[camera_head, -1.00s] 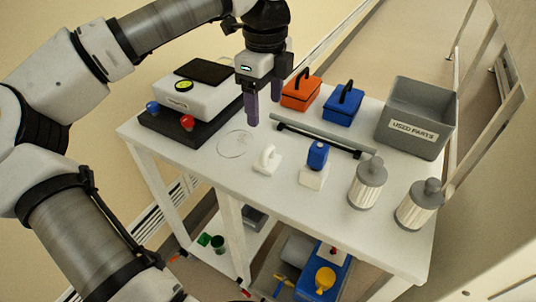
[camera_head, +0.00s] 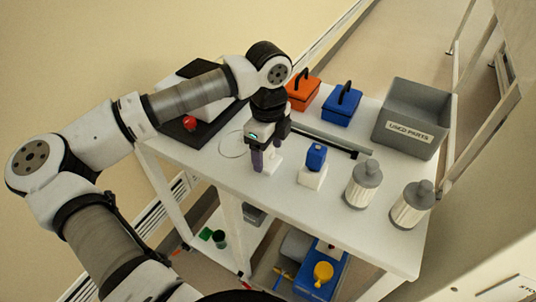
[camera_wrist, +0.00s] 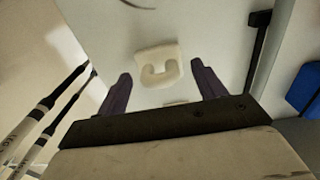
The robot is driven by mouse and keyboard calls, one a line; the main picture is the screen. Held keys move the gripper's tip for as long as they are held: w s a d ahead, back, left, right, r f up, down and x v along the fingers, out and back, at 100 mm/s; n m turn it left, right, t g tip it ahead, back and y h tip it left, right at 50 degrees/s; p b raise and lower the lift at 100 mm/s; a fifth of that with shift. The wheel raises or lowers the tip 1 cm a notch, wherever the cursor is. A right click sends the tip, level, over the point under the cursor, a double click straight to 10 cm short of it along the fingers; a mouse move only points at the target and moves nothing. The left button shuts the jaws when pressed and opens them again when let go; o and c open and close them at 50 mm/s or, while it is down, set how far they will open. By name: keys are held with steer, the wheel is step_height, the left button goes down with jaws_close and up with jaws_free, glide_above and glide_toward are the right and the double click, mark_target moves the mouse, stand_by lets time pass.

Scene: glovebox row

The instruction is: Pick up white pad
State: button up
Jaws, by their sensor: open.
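The gripper is open and empty. The remaining height between fingertips and pad is hard to judge.
A white block with a blue top (camera_head: 314,168) stands right of the pad, with two ribbed canisters (camera_head: 363,185) beyond. Behind are a grey bar (camera_head: 330,140), an orange case (camera_head: 302,92), a blue case (camera_head: 342,104) and a grey bin (camera_head: 414,118). A black-based device (camera_head: 190,132) is left.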

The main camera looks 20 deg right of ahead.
steer(key=c, duration=1.1)
steer(key=shift+o, duration=0.2)
step_height(320, 180, up, 20)
steer(key=b, duration=0.3)
steer(key=o, duration=0.4)
steer(key=c, duration=0.3)
